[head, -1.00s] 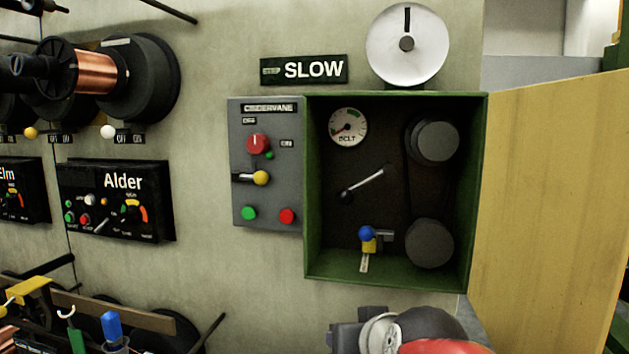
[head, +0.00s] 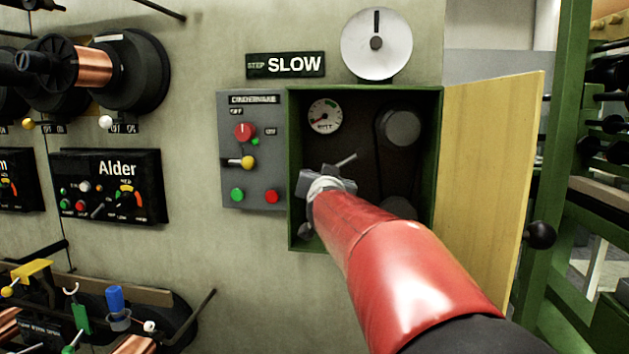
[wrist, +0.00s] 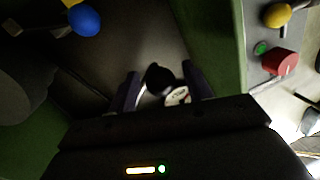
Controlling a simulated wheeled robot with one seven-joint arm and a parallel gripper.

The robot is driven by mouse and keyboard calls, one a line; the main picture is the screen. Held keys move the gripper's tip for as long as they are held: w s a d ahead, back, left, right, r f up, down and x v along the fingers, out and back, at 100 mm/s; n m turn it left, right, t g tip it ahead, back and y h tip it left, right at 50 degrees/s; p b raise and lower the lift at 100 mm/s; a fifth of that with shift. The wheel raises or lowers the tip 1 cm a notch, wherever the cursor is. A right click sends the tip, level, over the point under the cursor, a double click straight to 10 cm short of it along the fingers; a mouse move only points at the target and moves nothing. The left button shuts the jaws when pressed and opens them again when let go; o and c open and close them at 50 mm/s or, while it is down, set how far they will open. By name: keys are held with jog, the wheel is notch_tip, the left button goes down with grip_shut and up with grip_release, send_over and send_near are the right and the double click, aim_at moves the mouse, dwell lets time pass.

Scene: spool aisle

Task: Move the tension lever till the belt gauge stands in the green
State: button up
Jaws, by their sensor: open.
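The belt gauge (head: 324,116) is a round white dial high in the open green box. Its needle points to the lower left, at the red part. The tension lever (head: 346,160) shows as a short silver bar slanting up to the right. Its lower left end is hidden behind my gripper (head: 325,180). In the wrist view, a black knob (wrist: 158,78), which looks like the lever's, lies between the two spread fingers of my gripper (wrist: 163,84). I cannot tell if they touch it. Part of the gauge (wrist: 178,97) shows behind it.
The green box (head: 363,90) has side walls close to my gripper, and its yellow door (head: 487,170) stands open at right. A blue ball knob (wrist: 84,20) is in the box. The grey control panel (head: 250,185) with knobs and buttons adjoins at left.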

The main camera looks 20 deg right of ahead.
jog(key=shift+w+d, duration=0.1)
jog(key=shift+w, duration=0.2)
grip_shut()
